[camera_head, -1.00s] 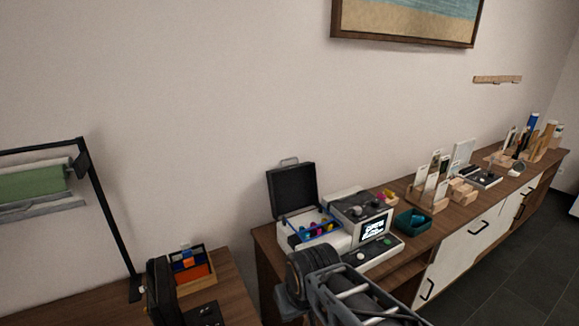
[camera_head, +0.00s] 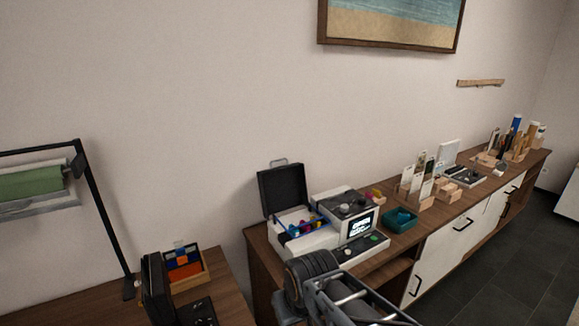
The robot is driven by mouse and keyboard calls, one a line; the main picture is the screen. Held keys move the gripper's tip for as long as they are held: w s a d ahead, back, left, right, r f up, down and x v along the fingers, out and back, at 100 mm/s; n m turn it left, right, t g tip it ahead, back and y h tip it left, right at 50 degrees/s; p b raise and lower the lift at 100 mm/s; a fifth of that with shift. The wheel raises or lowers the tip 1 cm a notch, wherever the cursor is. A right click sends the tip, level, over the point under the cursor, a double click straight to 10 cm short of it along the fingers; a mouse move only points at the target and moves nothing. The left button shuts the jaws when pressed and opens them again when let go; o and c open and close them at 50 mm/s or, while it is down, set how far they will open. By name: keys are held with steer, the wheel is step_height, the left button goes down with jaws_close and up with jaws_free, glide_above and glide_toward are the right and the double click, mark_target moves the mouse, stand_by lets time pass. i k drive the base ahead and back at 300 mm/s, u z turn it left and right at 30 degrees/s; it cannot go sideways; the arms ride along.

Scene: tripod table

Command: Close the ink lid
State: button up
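The ink lid (camera_head: 283,190) is a black panel with a grey handle on top. It stands upright, open, at the back of the left part of a white machine (camera_head: 312,241). Below it the ink bay (camera_head: 299,226) is uncovered, with small blue, red and purple pieces inside a blue frame. A small lit screen sits on the machine's right part. My arm shows at the bottom middle, in front of the machine. My gripper's fingers cannot be made out, so I cannot tell whether it is open or shut.
A teal bin (camera_head: 400,220) and wooden card holders (camera_head: 418,193) stand right of the machine on the long wooden counter (camera_head: 436,217). A lower table at left holds a wooden tray (camera_head: 186,267) and a black stand. The wall is close behind the lid.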

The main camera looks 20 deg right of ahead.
mark_target(283, 187)
steer(key=k, duration=1.1)
steer(key=z, duration=0.7)
steer(key=i, duration=0.6)
steer(key=z, duration=0.55)
steer(key=i, duration=0.95)
steer(key=u, duration=0.95)
steer(key=i, duration=0.55)
steer(key=u, duration=0.55)
